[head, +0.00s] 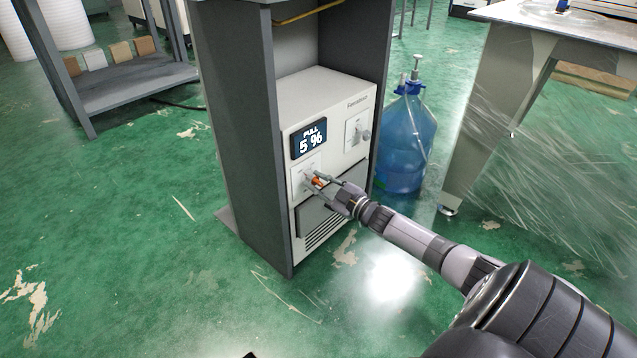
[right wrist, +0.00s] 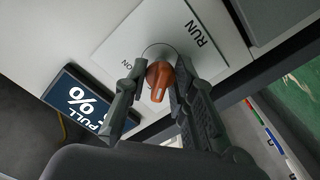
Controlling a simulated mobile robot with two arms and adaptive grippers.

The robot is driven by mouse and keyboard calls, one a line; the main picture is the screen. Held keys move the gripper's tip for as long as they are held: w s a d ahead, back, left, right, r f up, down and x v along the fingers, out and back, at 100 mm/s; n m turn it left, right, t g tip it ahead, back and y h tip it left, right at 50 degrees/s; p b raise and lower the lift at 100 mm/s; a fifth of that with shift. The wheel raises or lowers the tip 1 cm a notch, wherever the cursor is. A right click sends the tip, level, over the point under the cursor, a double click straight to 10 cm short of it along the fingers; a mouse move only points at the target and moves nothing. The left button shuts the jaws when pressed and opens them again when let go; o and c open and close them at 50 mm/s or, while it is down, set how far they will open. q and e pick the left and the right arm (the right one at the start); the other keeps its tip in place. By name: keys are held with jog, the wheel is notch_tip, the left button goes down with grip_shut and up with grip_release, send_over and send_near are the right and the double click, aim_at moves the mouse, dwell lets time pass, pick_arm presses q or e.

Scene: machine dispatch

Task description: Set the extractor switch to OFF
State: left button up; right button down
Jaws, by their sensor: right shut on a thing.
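The extractor (head: 322,88) is a white box in a dark grey cabinet, with a display (head: 310,139) reading "PULL 5 %". Its orange switch knob (head: 317,181) sits on a pale plate below the display. In the right wrist view the knob (right wrist: 159,80) is between the two fingers of my right gripper (right wrist: 153,90), which is shut on it. The plate there shows "RUN" at the right and what looks like "ON" at the left. An "OFF" mark cannot be made out. My right arm reaches in from the lower right in the head view.
A second grey switch (head: 363,134) is at the upper right of the extractor's front. A blue water bottle (head: 405,143) stands right of the cabinet (head: 238,110), near a table (head: 560,30). A shelf (head: 135,82) stands at the left. The green floor in front is clear.

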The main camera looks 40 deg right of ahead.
jog(key=shift+a+f, duration=0.1)
jog(key=c, duration=1.7)
grip_release()
jog(key=s, duration=0.8)
jog(key=s+d, duration=0.1)
jog(key=s, duration=0.3)
